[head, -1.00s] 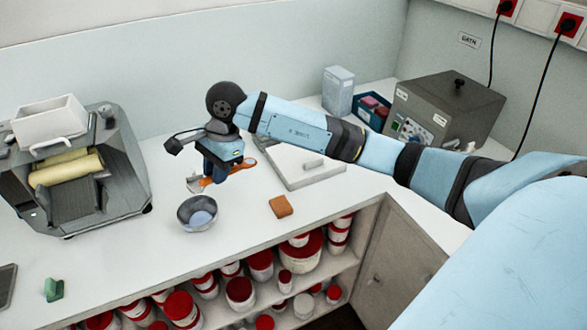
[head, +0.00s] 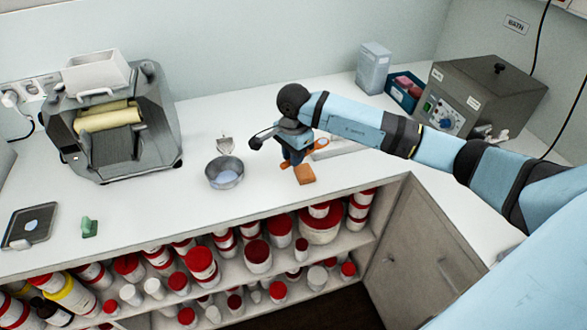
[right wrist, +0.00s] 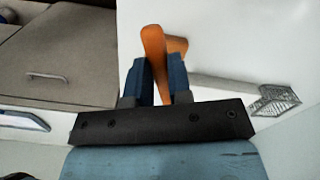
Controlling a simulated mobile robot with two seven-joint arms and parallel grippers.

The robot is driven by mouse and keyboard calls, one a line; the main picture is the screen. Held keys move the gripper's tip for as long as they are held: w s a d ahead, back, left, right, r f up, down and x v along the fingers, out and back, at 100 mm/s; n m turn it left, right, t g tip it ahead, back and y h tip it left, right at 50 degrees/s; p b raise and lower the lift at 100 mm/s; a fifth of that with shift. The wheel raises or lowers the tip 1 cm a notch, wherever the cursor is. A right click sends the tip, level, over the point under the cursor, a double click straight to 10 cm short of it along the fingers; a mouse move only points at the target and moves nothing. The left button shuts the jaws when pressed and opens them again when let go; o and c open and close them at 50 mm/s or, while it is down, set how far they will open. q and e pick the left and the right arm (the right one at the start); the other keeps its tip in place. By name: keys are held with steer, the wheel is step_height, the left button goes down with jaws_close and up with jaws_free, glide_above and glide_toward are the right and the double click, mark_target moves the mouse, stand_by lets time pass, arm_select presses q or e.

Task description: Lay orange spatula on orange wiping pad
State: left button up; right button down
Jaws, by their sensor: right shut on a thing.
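The orange spatula (right wrist: 153,48) is between the blue fingers of my right gripper (right wrist: 160,82) in the right wrist view. In the head view my right gripper (head: 293,160) is shut on it, just above and behind the orange wiping pad (head: 305,176). An orange end of the spatula (head: 320,143) shows to the right of the fingers. The pad lies on the white counter near its front edge. An orange patch behind the spatula in the wrist view is probably the pad, partly covered. I cannot tell whether spatula and pad touch. My left gripper is not in view.
A metal bowl (head: 224,173) stands left of the pad, with a small pale scraper (head: 225,144) behind it. A grey mill (head: 115,130) stands far left, a green block (head: 89,228) in front. A grey oven-like box (head: 485,95) stands back right. Open shelves lie below the counter.

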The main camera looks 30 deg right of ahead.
step_height(320, 180, down, 2)
steer(key=shift+f, duration=0.15)
step_height(320, 180, down, 3)
steer(key=shift+f+p, duration=0.2)
steer(key=shift+p, duration=0.15)
steer(key=shift+f, duration=0.2)
steer(key=shift+f, duration=0.1)
steer(key=c, duration=1)
jaws_free()
steer(key=shift+c, duration=0.2)
